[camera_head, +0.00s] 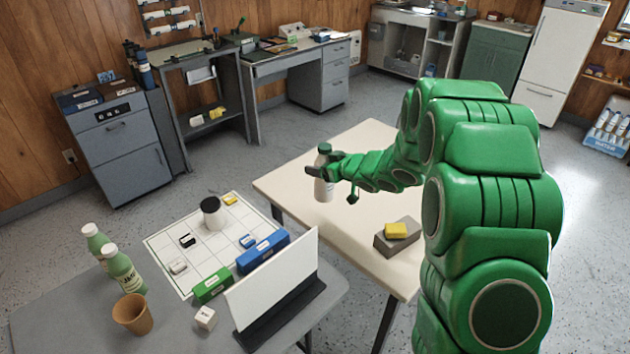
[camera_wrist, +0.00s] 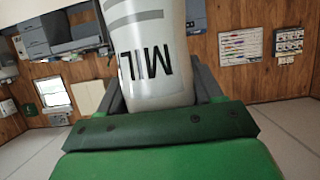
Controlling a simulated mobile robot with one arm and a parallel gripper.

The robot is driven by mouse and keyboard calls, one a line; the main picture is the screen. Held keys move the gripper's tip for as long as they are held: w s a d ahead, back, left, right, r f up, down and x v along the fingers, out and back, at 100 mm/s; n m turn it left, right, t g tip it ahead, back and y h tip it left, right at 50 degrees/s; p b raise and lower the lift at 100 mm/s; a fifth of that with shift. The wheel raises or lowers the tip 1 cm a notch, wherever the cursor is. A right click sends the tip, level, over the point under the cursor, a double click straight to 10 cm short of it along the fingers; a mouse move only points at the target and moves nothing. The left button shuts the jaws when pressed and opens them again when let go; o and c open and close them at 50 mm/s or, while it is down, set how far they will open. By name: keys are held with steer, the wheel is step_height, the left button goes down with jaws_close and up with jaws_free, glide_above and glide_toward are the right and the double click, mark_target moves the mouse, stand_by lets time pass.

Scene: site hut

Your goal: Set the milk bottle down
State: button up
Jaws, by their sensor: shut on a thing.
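The milk bottle (camera_head: 324,188) is white with a green cap and stands upright in my gripper (camera_head: 322,168). My gripper is shut around its upper part, over the cream table (camera_head: 345,222) near its left side. The bottle's base looks at or just above the tabletop; I cannot tell whether it touches. In the wrist view the bottle (camera_wrist: 155,60) fills the middle between the fingers, with part of the word "MILK" showing on its side.
On the cream table, a grey block (camera_head: 398,238) bears a yellow sponge-like piece (camera_head: 396,230). The grey table (camera_head: 180,325) holds a white upright board (camera_head: 275,282), two green bottles (camera_head: 124,272), a brown cup (camera_head: 132,315) and a grid board (camera_head: 160,245). The cream table's far part is bare.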

steer(key=w+a+f, duration=0.2)
steer(key=w+f, duration=0.9)
steer(key=f, duration=0.1)
stand_by(0.7)
steer(key=shift+w+f, duration=0.1)
steer(key=o, duration=1.3)
steer(key=v, duration=1.2)
